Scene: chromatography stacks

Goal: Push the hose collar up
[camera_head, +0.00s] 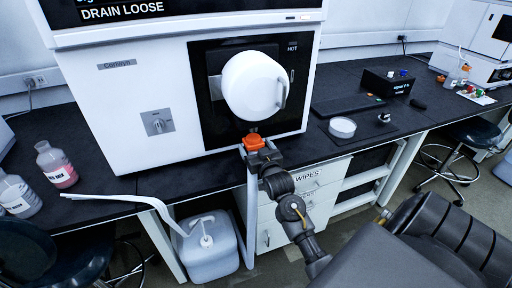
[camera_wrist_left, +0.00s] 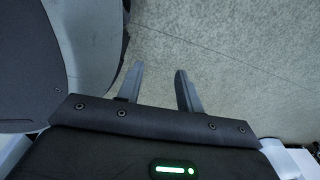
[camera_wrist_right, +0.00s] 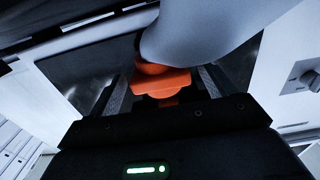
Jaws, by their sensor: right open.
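The orange hose collar (camera_head: 254,142) sits at the lower front of the white instrument (camera_head: 160,105), below its round white cover (camera_head: 254,85). My right gripper (camera_head: 260,156) is right at the collar, coming from below. In the right wrist view the orange collar (camera_wrist_right: 161,84) lies between the two spread fingers (camera_wrist_right: 160,93), under a large pale rounded part. Whether either finger touches it cannot be told. A pale tube (camera_head: 252,220) runs down below the collar. My left gripper (camera_wrist_left: 158,88) shows only in the left wrist view, open and empty above the grey floor.
A display atop the instrument reads "DRAIN LOOSE". A white jug (camera_head: 207,250) stands on the floor below the black bench, with a bent white hose (camera_head: 130,200) by it. Bottles (camera_head: 56,165) stand at the left. A white drawer unit (camera_head: 290,210) is behind my right arm.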

